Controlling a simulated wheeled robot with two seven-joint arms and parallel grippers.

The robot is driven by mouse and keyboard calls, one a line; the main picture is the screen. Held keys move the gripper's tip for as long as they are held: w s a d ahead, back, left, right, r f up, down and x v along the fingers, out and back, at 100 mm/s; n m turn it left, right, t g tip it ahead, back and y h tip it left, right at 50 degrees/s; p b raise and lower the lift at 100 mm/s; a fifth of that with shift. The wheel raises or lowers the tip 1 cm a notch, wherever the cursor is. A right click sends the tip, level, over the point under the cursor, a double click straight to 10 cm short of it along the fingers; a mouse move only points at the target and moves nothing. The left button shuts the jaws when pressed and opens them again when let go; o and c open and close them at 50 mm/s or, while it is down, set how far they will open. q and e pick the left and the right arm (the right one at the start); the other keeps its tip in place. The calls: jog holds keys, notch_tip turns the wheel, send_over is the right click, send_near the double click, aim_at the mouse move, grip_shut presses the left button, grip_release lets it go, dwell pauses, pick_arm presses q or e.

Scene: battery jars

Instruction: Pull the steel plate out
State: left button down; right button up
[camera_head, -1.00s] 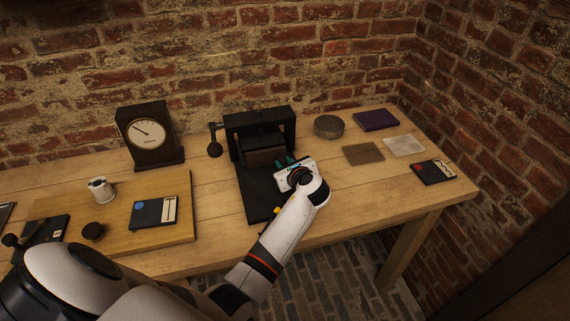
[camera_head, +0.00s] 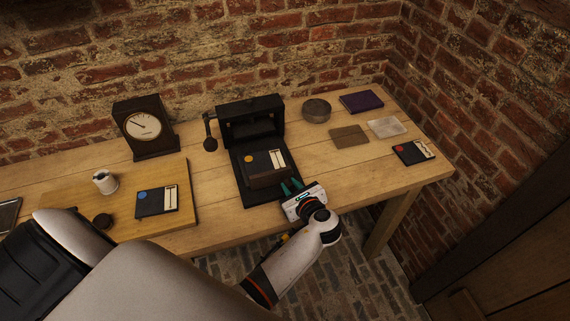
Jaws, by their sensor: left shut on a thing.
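The dark press (camera_head: 250,108) stands at the back middle of the bench, with a flat dark base (camera_head: 252,198) reaching forward. A brownish block (camera_head: 270,179) with a dark top bearing a yellow dot and a pale strip sits on this base, in front of the press opening. My left gripper (camera_head: 291,188) is at the block's right front corner, its green-tipped fingers shut. It appears to hold the edge of the steel plate under the block; the plate itself is too hidden to make out clearly. My right gripper is not in view.
A dial clock (camera_head: 142,126) stands left of the press. A wooden board (camera_head: 182,225) carries a white cup (camera_head: 105,182) and a dark card (camera_head: 157,201). To the right lie a round tin (camera_head: 316,110), a purple book (camera_head: 361,102), two thin sheets (camera_head: 349,137) and another card (camera_head: 413,152).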

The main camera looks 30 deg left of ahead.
pick_arm(q)
jog(key=shift+s+d+p, duration=0.4)
jog(key=shift+s+d, duration=0.45)
jog(key=shift+d, duration=0.15)
jog(key=shift+s+d+f, duration=0.1)
jog(key=shift+f, duration=0.1)
jog(key=c, duration=1.2)
grip_release()
jog(key=shift+d, duration=0.1)
jog(key=shift+s+r, duration=0.1)
jog(key=shift+r, duration=0.1)
